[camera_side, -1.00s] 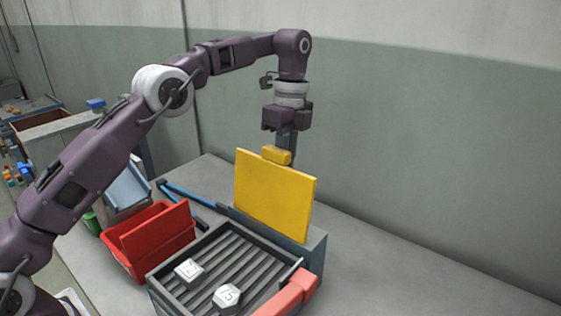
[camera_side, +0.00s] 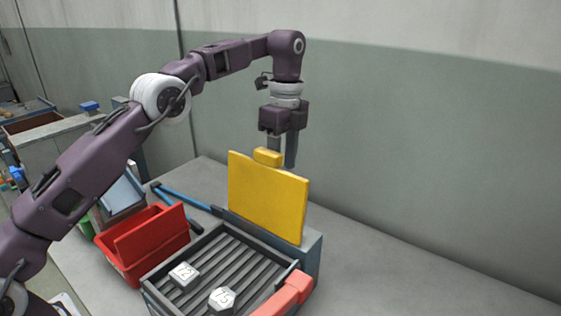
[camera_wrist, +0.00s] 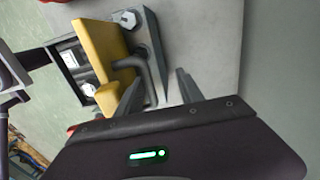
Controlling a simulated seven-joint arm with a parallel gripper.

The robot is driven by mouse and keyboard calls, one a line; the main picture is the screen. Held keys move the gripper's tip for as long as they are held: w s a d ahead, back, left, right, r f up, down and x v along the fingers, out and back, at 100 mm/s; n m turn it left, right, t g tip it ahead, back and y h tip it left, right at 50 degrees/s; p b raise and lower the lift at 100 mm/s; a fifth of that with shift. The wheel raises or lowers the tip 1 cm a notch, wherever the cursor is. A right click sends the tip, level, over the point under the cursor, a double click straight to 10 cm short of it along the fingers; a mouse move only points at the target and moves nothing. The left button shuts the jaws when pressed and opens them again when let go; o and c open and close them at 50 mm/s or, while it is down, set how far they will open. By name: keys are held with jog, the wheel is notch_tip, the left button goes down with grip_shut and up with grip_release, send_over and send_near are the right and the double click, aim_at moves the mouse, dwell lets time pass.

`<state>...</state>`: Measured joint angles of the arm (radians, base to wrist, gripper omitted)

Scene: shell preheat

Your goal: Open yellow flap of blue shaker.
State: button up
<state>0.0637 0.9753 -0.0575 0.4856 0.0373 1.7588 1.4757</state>
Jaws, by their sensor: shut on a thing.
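The yellow flap (camera_side: 268,195) stands upright at the back of the shaker, with a thick tab (camera_side: 267,157) on its top edge. My gripper (camera_side: 282,158) points down just behind the tab.
A ribbed grey tray (camera_side: 235,262) in front holds two pale hexagonal pieces (camera_side: 184,276), (camera_side: 222,300). A red handle (camera_side: 290,293) is at its right. A red bin (camera_side: 140,240) stands left, near a blue bar (camera_side: 185,199). The table at right is clear.

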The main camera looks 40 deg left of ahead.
aim_at(268, 164)
jog(key=shift+a+f, duration=0.1)
jog(key=shift+f, duration=0.55)
jog(key=s+r, duration=0.2)
jog(key=s, duration=0.2)
jog(key=shift+s+r, duration=0.4)
jog(key=s+f+t, duration=0.1)
jog(key=s+f, duration=0.2)
jog(key=s, duration=0.5)
jog(key=s+f+t, duration=0.2)
jog(key=s+f, duration=0.1)
jog(key=s, duration=0.6)
notch_tip(268, 164, up, 8)
jog(key=s+f+n, duration=0.1)
jog(key=s, duration=0.1)
jog(key=s+a+r+n+t, duration=0.2)
jog(key=s+a+r+n, duration=0.1)
jog(key=s+n, duration=0.6)
jog(key=shift+a+r+n+t, duration=0.2)
jog(key=shift+n+t, duration=0.1)
jog(key=shift+n, duration=1.4)
